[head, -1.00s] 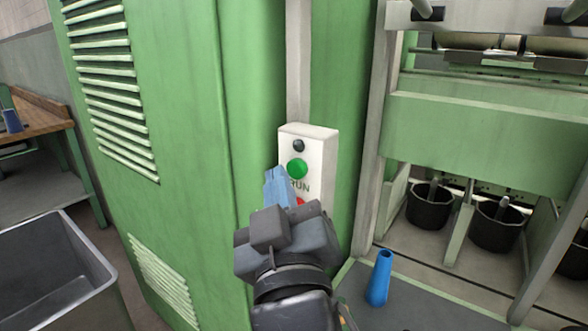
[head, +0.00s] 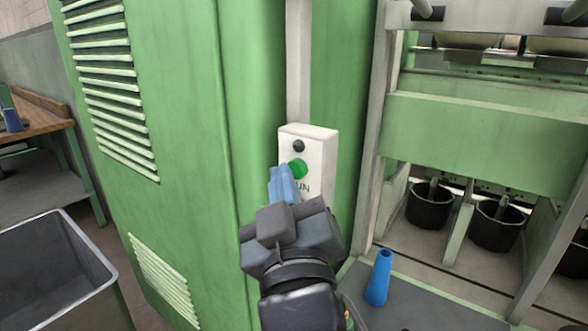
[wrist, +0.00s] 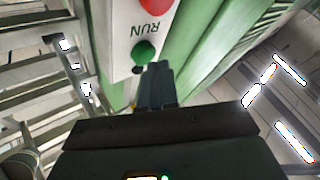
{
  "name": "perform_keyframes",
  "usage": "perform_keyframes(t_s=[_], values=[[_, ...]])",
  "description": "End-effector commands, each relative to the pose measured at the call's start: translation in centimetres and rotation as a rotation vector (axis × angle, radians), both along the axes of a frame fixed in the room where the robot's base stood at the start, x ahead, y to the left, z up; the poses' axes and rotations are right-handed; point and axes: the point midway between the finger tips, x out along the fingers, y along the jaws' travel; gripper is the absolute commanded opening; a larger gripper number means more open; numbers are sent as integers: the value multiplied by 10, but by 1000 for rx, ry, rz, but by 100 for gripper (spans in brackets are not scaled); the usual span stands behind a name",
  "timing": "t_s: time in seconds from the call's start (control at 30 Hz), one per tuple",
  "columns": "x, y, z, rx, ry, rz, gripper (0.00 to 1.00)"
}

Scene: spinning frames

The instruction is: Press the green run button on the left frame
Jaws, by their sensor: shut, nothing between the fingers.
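The white control box (head: 318,148) is mounted on the green machine frame. It carries a round green button (head: 298,168) with the label RUN under it, and a small dark knob (head: 299,146) above. My gripper (head: 281,172) is shut and empty, its blue fingertips just left of and slightly below the green button, partly covering the label. In the wrist view the green button (wrist: 145,51) is right beside the fingertips (wrist: 155,68), and a red button (wrist: 156,4) shows at the top edge. I cannot tell whether the fingertips touch the green button.
A blue cone (head: 379,278) stands on a grey surface at lower right. Black pots (head: 430,206) stand inside the open frame at right. A grey metal bin (head: 60,265) is at lower left, and a wooden bench (head: 35,115) is behind it.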

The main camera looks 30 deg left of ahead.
Motion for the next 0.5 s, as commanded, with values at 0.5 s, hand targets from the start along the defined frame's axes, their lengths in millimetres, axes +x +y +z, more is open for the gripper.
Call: perform_keyframes(t_s=[0.5], values=[[5,-1,0,-1,-1,0,0]])
